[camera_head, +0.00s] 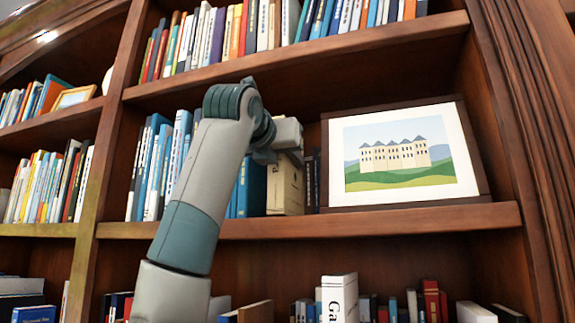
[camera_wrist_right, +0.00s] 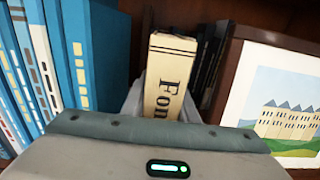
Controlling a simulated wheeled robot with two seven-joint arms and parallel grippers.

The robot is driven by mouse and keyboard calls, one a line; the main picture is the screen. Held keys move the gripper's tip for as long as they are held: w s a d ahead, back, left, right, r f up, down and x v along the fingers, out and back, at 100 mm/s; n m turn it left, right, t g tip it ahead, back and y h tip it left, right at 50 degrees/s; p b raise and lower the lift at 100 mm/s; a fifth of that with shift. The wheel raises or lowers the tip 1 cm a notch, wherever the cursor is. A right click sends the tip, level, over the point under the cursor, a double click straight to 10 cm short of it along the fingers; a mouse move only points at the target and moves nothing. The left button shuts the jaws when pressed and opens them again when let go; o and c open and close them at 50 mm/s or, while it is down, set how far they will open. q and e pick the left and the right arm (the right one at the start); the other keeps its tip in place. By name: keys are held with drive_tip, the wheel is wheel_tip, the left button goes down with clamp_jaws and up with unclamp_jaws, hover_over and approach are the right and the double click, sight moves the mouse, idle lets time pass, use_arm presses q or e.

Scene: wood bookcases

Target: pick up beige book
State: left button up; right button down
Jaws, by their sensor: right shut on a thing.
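The beige book (camera_head: 285,187) stands on the middle shelf between a blue book and dark thin books. In the right wrist view the beige book (camera_wrist_right: 168,85) shows its spine with dark letters, partly hidden below by my gripper body. My right gripper (camera_head: 280,152) is at the upper part of the book in the head view. It is shut on the beige book, with a grey finger showing beside the spine in the wrist view. The book looks roughly upright. My left gripper is not in view.
Blue books (camera_head: 252,187) stand close on the left. Dark thin books (camera_head: 311,183) stand close on the right, then a framed castle picture (camera_head: 403,160). The shelf edge (camera_head: 370,222) runs below, and another shelf (camera_head: 300,60) is above.

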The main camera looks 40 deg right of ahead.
drive_tip(key=shift+s+r+b, duration=0.1)
drive_tip(key=shift+r+b, duration=0.2)
drive_tip(key=shift+r, duration=4.45)
